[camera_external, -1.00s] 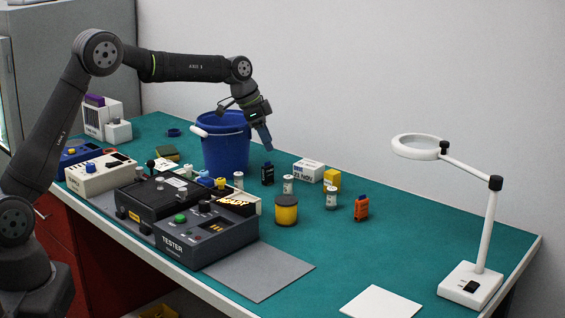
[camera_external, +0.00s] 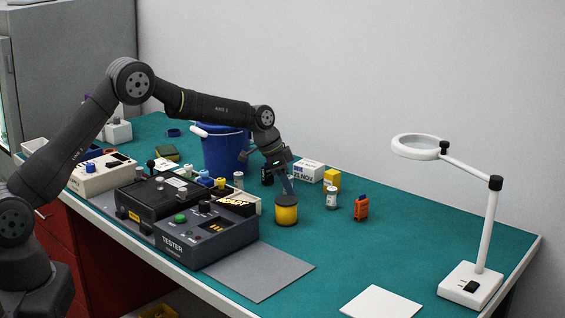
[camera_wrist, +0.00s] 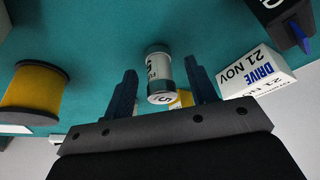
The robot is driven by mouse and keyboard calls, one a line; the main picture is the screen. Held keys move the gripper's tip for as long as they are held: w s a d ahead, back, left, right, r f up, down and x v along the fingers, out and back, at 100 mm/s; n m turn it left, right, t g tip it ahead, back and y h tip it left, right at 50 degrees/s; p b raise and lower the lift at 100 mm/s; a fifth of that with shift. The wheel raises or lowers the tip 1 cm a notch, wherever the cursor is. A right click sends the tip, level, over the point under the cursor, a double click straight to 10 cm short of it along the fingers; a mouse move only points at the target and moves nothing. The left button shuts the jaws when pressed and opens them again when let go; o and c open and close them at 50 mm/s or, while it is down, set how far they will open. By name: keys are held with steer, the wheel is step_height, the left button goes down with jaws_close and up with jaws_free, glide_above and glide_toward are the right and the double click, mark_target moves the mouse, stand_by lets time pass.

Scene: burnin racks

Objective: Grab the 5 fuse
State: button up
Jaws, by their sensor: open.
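A yellow and black spool (camera_external: 286,210) stands just in front of my gripper. An orange item (camera_external: 361,208) stands at right. A blue bucket (camera_external: 222,152) is at left. The right table is mostly clear.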

steer(key=shift+d+f, duration=0.2)
steer(key=shift+f, duration=0.2)
steer(key=c, duration=1.1)
steer(key=shift+r, duration=0.15)
